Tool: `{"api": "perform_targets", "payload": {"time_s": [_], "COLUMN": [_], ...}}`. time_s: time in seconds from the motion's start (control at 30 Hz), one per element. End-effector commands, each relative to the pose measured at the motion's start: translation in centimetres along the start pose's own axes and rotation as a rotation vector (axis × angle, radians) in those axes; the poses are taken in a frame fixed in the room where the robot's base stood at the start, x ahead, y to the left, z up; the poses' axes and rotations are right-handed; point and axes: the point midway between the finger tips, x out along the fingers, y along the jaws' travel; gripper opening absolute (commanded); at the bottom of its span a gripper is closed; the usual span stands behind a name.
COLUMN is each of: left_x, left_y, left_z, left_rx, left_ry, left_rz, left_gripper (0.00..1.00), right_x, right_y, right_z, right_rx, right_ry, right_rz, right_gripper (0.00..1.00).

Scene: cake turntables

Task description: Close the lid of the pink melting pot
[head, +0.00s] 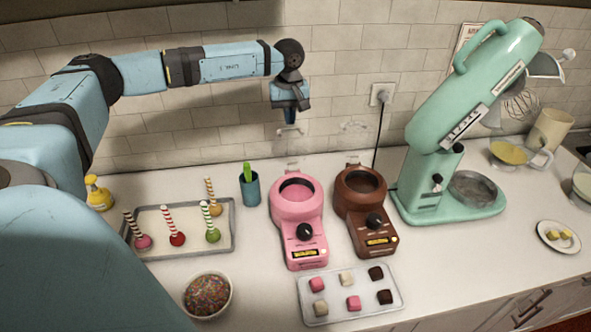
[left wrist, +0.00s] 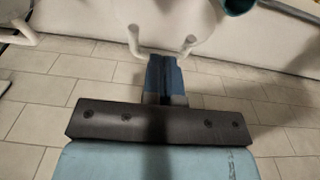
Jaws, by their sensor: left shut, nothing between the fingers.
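The pink melting pot (head: 291,212) stands on the counter with its round opening uncovered. Its see-through lid stands raised behind it, hard to make out against the tiles; its pale handle (head: 291,130) shows just below my left gripper. My left gripper (head: 290,119) points down, shut and empty, above and behind the pot. In the left wrist view the shut fingers (left wrist: 164,62) are close to the pale lid handle (left wrist: 189,44); I cannot tell whether they touch. My right gripper is not in view.
A brown melting pot (head: 345,206), its clear lid also raised, stands close on the right. A teal cup (head: 250,190) stands on the left, and a sweets tray (head: 336,312) lies in front. A green mixer (head: 424,200) stands farther right. The tiled wall is close behind.

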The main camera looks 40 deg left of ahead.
Motion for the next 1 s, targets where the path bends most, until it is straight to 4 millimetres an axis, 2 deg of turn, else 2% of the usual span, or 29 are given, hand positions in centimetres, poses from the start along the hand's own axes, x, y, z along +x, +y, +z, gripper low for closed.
{"api": "perform_targets", "payload": {"time_s": [0.03,0.27,0.5,0.77,1.0], "left_x": [1.5,1.2,0.7,0.4,0.0], "left_y": [-0.2,-0.2,-0.2,-0.3,-0.4], "left_z": [0.6,1.1,3.1,3.9,5.7], "left_rx": [0.007,0.008,0.009,0.005,0.004], "left_ry": [-0.014,-0.014,-0.013,-0.012,-0.011], "left_rz": [-0.020,-0.019,-0.020,-0.019,-0.021], "left_gripper": [0.00,0.00,0.00,0.00,0.00], "right_x": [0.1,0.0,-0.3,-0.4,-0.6], "right_y": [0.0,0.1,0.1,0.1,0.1], "right_z": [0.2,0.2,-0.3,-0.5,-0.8], "right_rx": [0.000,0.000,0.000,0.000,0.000], "right_ry": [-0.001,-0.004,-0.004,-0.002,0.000], "right_rz": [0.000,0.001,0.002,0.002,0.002], "right_gripper": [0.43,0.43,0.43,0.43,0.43]}}
